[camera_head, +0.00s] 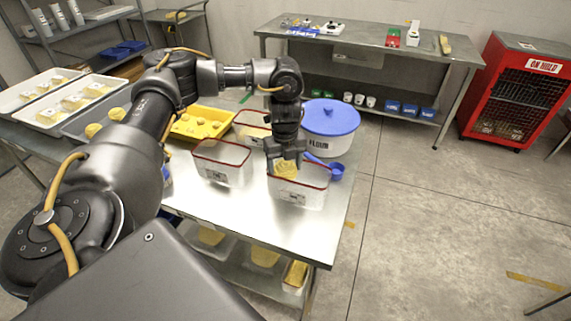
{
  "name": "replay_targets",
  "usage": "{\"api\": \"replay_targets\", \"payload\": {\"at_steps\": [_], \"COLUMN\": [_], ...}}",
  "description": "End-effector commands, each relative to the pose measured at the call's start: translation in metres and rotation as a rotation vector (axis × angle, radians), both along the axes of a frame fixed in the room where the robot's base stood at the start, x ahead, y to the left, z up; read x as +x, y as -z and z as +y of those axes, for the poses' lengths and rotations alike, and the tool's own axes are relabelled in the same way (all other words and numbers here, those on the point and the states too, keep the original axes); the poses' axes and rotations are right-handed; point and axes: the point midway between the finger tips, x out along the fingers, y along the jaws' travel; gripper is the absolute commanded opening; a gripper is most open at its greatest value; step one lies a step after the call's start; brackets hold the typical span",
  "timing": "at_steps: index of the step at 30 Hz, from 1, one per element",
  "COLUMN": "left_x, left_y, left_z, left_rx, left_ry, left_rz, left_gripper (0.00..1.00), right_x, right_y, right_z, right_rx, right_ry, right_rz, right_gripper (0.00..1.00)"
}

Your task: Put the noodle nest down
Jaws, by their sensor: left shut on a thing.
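My left gripper (284,160) points down over the nearest-right white bin with a red rim (300,194) on the steel table. It is shut on a yellow noodle nest (286,170), which sits at the level of the bin's rim. Whether the nest touches anything in the bin is hidden. A second red-rimmed bin (217,174) stands to the left, and a third (250,122) stands behind. A yellow tray (203,123) with several nests lies further back left. My right gripper is not in view.
A flour tub with a blue lid (330,117) and a blue scoop (335,171) stand close to the right of the gripper. Trays of nests (75,98) are at the left. The table's front (250,225) is clear. A red cage (515,95) stands at the far right.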

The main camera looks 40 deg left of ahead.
Motion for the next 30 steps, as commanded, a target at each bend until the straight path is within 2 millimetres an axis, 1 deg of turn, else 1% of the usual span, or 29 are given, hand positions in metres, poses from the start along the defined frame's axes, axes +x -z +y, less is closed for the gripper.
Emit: {"api": "replay_targets", "payload": {"at_steps": [5, 6, 7, 15, 19, 23, 30], "left_x": [0.000, 0.000, 0.000, 0.000, 0.000, 0.001, 0.001], "left_y": [0.002, 0.002, 0.002, 0.001, -0.008, -0.028, -0.079], "left_z": [0.000, 0.000, 0.000, 0.000, 0.000, 0.000, 0.000], "left_rx": [-0.001, 0.000, 0.000, 0.000, 0.000, 0.001, 0.001], "left_ry": [0.000, 0.000, 0.000, 0.000, 0.001, 0.002, 0.001], "left_rz": [-0.001, 0.000, 0.000, 0.000, -0.002, -0.005, -0.006], "left_gripper": [0.42, 0.72, 0.76, 0.76, 0.76, 0.76, 0.76], "right_x": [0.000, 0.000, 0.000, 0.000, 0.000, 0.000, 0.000], "right_y": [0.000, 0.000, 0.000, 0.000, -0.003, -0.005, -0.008], "right_z": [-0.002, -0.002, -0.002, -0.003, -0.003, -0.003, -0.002], "right_rx": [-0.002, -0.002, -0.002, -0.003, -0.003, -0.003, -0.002], "right_ry": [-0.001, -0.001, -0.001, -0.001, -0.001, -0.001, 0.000], "right_rz": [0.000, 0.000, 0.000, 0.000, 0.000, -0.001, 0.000], "right_gripper": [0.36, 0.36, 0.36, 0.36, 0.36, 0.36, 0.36]}}
